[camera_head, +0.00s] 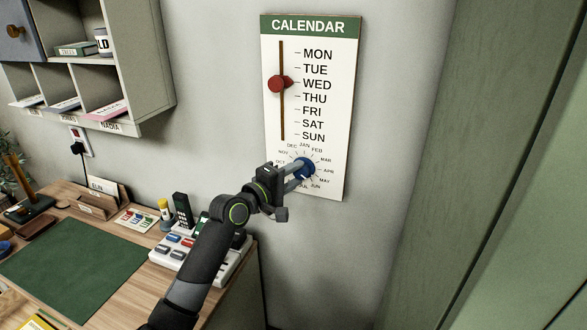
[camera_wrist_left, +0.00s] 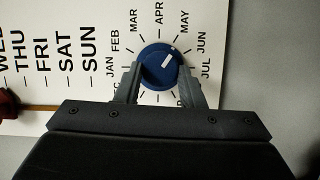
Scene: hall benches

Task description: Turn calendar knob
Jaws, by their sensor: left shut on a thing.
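The calendar board (camera_head: 269,160) hangs on the wall with a green header, a weekday list and a ring of month names. Its round blue knob (camera_head: 306,167) sits low on the board; it also shows in the left wrist view (camera_wrist_left: 156,82). The knob's white mark points up and right in the wrist view, between MAY and JUN. My left gripper (camera_head: 301,170) is shut on the knob, with one grey finger on each side in the wrist view (camera_wrist_left: 159,84). The fingers hide some month labels. My right gripper is not in view.
A red slider (camera_head: 278,84) on the board stands at WED. A desk with a green mat (camera_head: 75,262) and a button panel (camera_head: 190,256) lies at lower left. Wall cubbyholes (camera_head: 152,75) hang upper left. A green cabinet side (camera_head: 470,130) rises at right.

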